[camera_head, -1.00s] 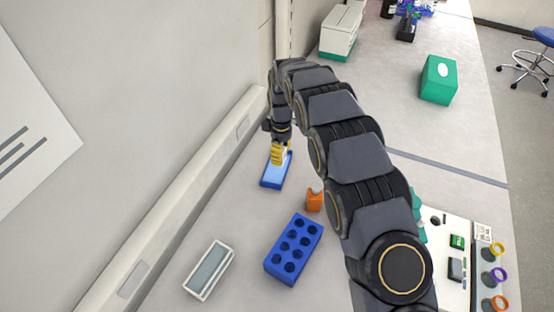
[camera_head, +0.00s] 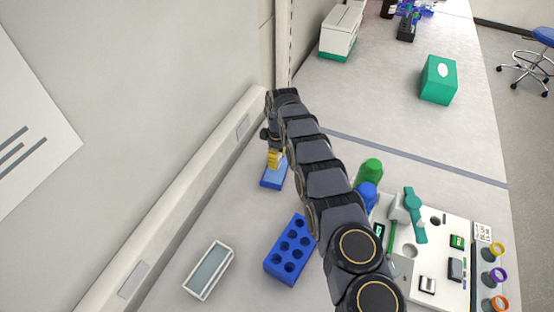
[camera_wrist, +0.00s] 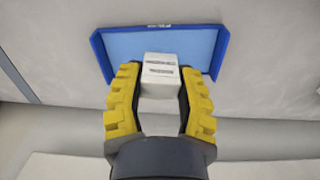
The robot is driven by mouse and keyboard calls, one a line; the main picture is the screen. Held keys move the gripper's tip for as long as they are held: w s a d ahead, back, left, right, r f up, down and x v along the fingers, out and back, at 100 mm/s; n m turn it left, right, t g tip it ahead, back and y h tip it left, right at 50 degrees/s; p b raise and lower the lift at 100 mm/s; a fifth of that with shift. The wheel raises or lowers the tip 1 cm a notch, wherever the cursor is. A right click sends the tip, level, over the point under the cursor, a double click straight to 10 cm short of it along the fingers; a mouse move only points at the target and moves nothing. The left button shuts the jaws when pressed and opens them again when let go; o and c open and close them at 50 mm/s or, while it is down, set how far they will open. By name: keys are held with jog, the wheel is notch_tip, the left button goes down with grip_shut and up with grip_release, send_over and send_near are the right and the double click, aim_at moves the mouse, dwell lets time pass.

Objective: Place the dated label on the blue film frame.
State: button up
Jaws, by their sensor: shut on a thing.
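The blue film frame (camera_head: 271,183) lies on the bench near the wall rail in the head view. In the wrist view the frame (camera_wrist: 98,58) has a raised blue rim around a light blue inner face. My gripper (camera_head: 275,158) is at the frame's far end in the head view. In the wrist view my gripper (camera_wrist: 160,92) has its yellow fingers on either side of a white block-like label (camera_wrist: 160,72) with dark printed lines. The label overlaps the frame's light blue face in that view. Whether it touches the face cannot be told.
A blue rack (camera_head: 291,252) with several holes and a pale framed tray (camera_head: 209,270) lie nearer on the bench. A white board (camera_head: 445,228) with small parts is at the right. A green box (camera_head: 438,80) stands farther back.

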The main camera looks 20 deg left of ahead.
jog(key=shift+f, duration=0.5)
jog(key=shift+f, duration=0.1)
jog(key=o, duration=0.7)
notch_tip(320, 180, up, 12)
jog(key=shift+f, duration=0.25)
jog(key=shift+r, duration=0.4)
jog(key=shift+d, duration=0.1)
